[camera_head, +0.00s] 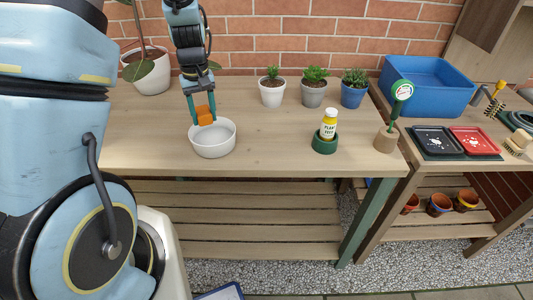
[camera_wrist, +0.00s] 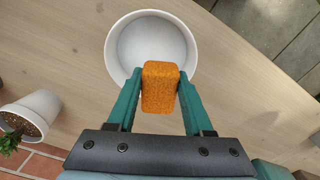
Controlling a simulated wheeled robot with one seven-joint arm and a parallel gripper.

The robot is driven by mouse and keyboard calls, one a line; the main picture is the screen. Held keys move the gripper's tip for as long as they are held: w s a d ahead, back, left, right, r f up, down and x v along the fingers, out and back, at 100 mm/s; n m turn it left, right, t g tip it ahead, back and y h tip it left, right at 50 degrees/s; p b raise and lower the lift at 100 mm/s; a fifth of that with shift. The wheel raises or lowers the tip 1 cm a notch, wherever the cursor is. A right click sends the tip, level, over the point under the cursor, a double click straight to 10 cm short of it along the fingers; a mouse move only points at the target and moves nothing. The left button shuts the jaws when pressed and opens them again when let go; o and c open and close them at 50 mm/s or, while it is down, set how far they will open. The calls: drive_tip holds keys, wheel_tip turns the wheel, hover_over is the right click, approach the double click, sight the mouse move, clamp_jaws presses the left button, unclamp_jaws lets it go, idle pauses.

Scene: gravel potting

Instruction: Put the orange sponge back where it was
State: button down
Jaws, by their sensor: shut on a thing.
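The orange sponge (camera_head: 205,117) is held between the two teal fingers of my gripper (camera_head: 202,112), above the bench. In the wrist view the orange sponge (camera_wrist: 160,88) sits between the fingertips of my gripper (camera_wrist: 160,92), and the fingers press on its two sides. A white round bowl (camera_head: 213,146) stands on the bench below and just in front of the sponge. In the wrist view the white bowl (camera_wrist: 113,42) lies beyond the sponge, which overlaps its near rim. The part of the bowl seen looks empty.
Small potted plants (camera_head: 272,92) stand along the back of the wooden bench (camera_head: 270,150). A large potted plant (camera_head: 148,75) is at back left. Bench between bowl and bottle is clear.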

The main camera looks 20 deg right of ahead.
drive_tip(key=r+b, duration=0.1)
drive_tip(key=b, duration=0.1)
hover_over(259, 151)
wheel_tip(259, 151, down, 10)
drive_tip(key=shift+r+p, duration=0.25)
drive_tip(key=shift+p, duration=0.7)
